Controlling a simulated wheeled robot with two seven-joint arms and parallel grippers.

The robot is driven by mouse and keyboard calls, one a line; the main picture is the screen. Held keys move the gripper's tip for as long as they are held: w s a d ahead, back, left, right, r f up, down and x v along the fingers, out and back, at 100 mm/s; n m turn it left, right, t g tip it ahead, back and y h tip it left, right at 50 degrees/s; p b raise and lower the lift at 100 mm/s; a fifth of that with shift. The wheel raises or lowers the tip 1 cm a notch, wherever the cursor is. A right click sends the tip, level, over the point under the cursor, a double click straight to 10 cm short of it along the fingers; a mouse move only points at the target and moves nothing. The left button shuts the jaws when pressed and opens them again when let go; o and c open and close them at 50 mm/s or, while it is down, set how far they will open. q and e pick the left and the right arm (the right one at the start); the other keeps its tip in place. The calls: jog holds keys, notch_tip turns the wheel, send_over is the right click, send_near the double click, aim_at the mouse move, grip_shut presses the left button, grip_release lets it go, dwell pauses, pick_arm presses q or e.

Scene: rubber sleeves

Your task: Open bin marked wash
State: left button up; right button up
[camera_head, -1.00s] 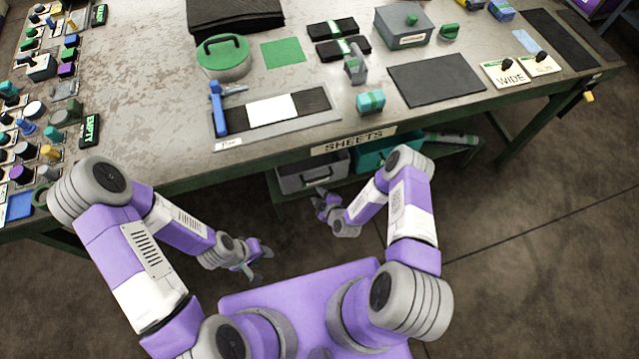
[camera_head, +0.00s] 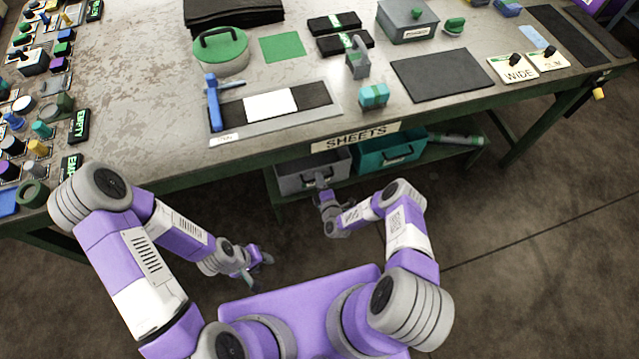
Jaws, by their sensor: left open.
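Two bins sit on a low shelf under the bench: a grey bin (camera_head: 292,180) on the left and a teal bin (camera_head: 372,163) on the right. Each has a handle on its front, and both look pushed in. No wash marking can be read on either. My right gripper (camera_head: 322,181) is at the front of the grey bin, by its handle. Whether it touches the handle, and how its fingers stand, is too small to tell. My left gripper (camera_head: 264,268) is open and empty, low over the floor, left of and nearer than the bins.
The bench (camera_head: 140,110) overhangs the bins, with a SHEETS sign (camera_head: 355,136) on its front edge. A green-and-grey roll (camera_head: 455,139) lies right of the teal bin. Several small parts crowd the bench's left end. The floor (camera_head: 530,240) at right is clear.

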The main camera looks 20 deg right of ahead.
jog(key=shift+w, duration=0.25)
grip_shut()
